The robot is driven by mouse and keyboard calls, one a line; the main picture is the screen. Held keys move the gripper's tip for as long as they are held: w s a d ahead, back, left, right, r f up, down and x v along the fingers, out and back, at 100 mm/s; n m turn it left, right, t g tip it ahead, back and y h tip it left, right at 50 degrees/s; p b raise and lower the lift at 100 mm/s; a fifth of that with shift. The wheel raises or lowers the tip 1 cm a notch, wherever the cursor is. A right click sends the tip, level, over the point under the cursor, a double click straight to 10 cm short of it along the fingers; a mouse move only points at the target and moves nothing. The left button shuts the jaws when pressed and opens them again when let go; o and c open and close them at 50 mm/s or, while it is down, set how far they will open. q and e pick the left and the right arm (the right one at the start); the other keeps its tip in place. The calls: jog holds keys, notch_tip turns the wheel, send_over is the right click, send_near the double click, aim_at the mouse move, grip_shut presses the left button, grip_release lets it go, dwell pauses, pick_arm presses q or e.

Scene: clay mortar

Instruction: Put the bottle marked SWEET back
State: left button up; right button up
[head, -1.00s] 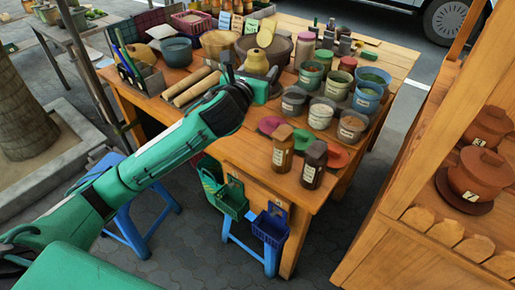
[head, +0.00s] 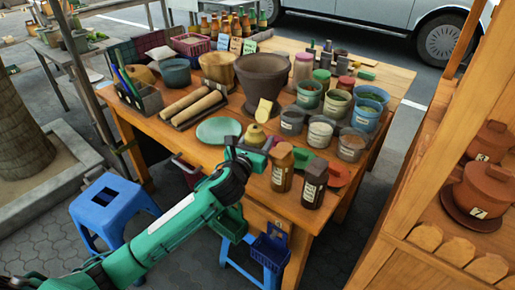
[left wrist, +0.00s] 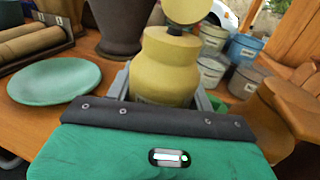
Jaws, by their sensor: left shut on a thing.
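My left gripper (head: 250,150) is shut on a squat yellow bottle (head: 254,136) with a dark neck and a pale yellow rounded top. In the left wrist view the yellow bottle (left wrist: 166,68) stands upright between the two grey fingers; no marking on it is readable. In the head view it is over the front part of the table, and its base is hidden. Two labelled bottles stand just right of the gripper: one with a brown cap (head: 282,168) and a darker one (head: 314,184). Their labels are too small to read. My right gripper is not in view.
A teal plate (head: 218,130) lies left of the held bottle, with rolling pins (head: 192,103) behind it. A large brown mortar (head: 262,78) stands behind. Several labelled tubs (head: 320,131) crowd the right. A wooden shelf (head: 425,200) with clay pots stands at right.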

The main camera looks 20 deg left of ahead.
pick_arm(q)
jog(key=shift+f, duration=1.1)
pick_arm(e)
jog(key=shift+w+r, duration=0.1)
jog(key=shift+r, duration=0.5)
pick_arm(q)
jog(key=shift+f, duration=0.1)
jog(key=o, duration=1)
jog(key=shift+f, duration=0.1)
jog(key=shift+s, duration=0.15)
jog(key=shift+s+a, duration=0.2)
jog(key=shift+s, duration=1.75)
jog(key=shift+s+a, duration=0.15)
jog(key=shift+s, duration=1.8)
jog(key=shift+s+a, duration=0.2)
jog(key=shift+s, duration=1.75)
